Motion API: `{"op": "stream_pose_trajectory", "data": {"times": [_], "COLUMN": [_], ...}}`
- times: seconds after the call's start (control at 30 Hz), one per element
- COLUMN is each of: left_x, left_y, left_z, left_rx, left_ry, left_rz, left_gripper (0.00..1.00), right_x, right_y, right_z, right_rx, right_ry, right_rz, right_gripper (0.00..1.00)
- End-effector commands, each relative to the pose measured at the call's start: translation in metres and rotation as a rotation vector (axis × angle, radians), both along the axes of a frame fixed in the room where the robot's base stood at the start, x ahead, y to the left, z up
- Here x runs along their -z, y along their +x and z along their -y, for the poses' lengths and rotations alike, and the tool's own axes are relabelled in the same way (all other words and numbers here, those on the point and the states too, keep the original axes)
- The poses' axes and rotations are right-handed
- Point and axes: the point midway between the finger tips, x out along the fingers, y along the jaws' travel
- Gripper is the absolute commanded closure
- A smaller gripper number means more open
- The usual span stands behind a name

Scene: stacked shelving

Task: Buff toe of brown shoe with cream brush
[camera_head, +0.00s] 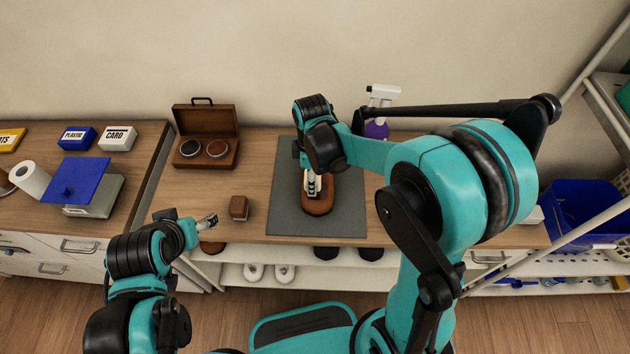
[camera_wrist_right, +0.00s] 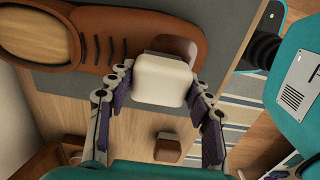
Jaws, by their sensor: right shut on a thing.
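The brown shoe (camera_head: 319,203) lies on the grey mat (camera_head: 347,222), toe towards me. In the right wrist view, its laces and opening are at left and its darker toe (camera_wrist_right: 178,47) at right. My right gripper (camera_head: 312,186) is over the shoe and shut on the cream brush (camera_wrist_right: 163,82), a pale block between its two fingers. The brush overlaps the toe's edge in the wrist view; I cannot tell if they touch. My left gripper (camera_head: 210,221) is left of the mat, near the table's front edge, its jaw state unclear.
A small brown brush (camera_head: 239,208) stands on the wood left of the mat. An open brown case (camera_head: 207,150) with two round tins is behind it. A purple spray bottle (camera_head: 377,128) stands at the back. More shoes (camera_head: 270,273) sit on the lower shelf.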

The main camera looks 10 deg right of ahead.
Motion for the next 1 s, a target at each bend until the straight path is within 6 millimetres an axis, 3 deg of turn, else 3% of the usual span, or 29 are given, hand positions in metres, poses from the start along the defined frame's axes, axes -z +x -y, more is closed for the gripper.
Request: {"op": "stream_pose_trajectory", "data": {"times": [0.73, 1.0], "left_x": [-0.001, 0.001], "left_y": [0.0, 0.0], "left_z": [0.0, 0.0], "left_rx": [0.0, 0.0], "left_ry": [0.0, 0.0], "left_rz": [0.0, 0.0], "left_gripper": [0.28, 0.28], "right_x": [0.001, 0.003], "right_y": [-0.034, -0.028], "right_z": [0.012, 0.01], "right_rx": [0.001, 0.0], "right_ry": [-0.002, 0.0], "right_rz": [-0.005, -0.002], "right_gripper": [0.85, 0.85]}}
